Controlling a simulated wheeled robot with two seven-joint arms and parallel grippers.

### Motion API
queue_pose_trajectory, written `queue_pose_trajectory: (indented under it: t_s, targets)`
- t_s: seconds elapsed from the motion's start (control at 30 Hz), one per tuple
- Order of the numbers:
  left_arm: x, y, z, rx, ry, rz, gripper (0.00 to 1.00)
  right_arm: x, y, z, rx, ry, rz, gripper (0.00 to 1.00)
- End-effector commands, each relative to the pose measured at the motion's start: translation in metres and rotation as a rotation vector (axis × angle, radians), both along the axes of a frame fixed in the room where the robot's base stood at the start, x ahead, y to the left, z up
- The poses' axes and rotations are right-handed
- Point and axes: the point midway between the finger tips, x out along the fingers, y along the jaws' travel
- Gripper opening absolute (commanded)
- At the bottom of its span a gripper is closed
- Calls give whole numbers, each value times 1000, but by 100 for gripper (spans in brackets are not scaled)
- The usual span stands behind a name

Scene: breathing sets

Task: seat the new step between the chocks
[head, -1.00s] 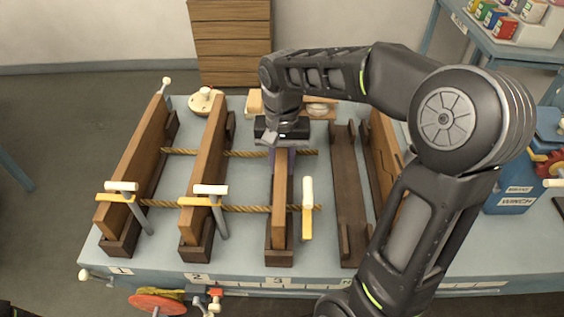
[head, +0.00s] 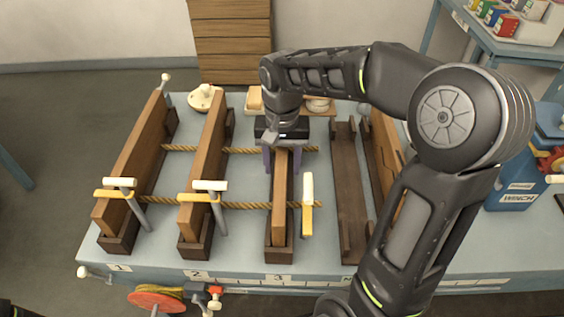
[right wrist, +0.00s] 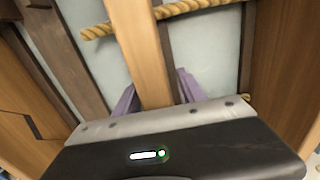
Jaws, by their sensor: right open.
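The new step (head: 279,208), a light-brown board, stands on edge in the dark-brown base with chocks (head: 279,254) above label 3. Its near end sits between the dark chock sides; its far end is hidden under my right gripper. My right gripper (head: 283,162) points down over the far part of the step, its purple fingers apart, one on each side. In the right wrist view the step (right wrist: 142,50) runs between the open fingers (right wrist: 157,95), with a gap at least on the right. My left gripper is not in view.
Two similar boards (head: 137,157) (head: 204,160) stand at left, each with a white-handled clamp (head: 210,187). Ropes (head: 240,205) cross the boards. An empty dark base (head: 349,195) lies at right, beside my right arm.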

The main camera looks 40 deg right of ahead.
Motion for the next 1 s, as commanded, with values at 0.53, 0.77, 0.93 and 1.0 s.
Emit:
queue_pose_trajectory:
  t_s: [0.53,0.77,0.93,1.0]
  targets:
    - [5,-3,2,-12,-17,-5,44,1,0,50,0,-4,0,48]
    - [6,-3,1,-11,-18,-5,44,0,0,76,0,-1,1,48]
    - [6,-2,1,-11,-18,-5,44,0,0,78,0,0,0,48]
    - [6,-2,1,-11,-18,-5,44,0,0,78,0,0,0,48]
